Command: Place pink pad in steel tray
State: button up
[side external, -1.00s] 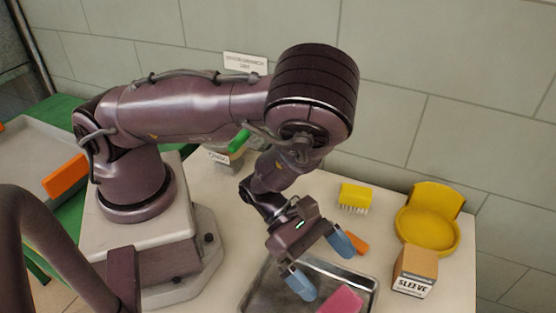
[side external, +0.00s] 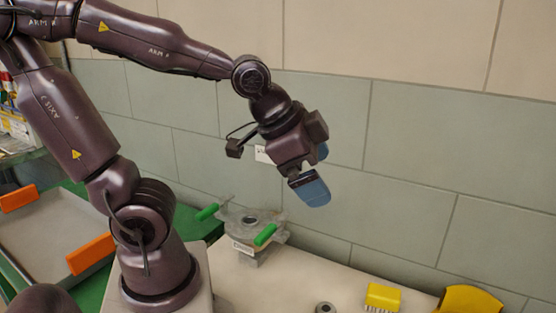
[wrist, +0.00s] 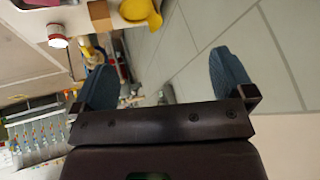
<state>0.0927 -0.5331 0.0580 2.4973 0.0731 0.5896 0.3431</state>
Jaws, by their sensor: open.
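My gripper (side external: 312,178) is raised high above the worktable, in front of the tiled wall. Its two blue fingers are apart with nothing between them, as the wrist view (wrist: 163,82) also shows.
A valve body with green handles (side external: 250,222) stands at the table's back. A yellow brush (side external: 383,297) and yellow dish (side external: 470,299) are at lower right. A grey tray with orange handles (side external: 50,232) lies on the green bench. The space around my gripper is clear.

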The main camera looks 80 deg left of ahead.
jog(key=s+r+n+g, duration=0.1)
jog(key=s+r+n, duration=0.1)
jog(key=s+n, duration=0.2)
jog(key=shift+s+a+n, duration=0.15)
jog(key=shift+s+n, duration=0.25)
jog(key=shift+s, duration=0.5)
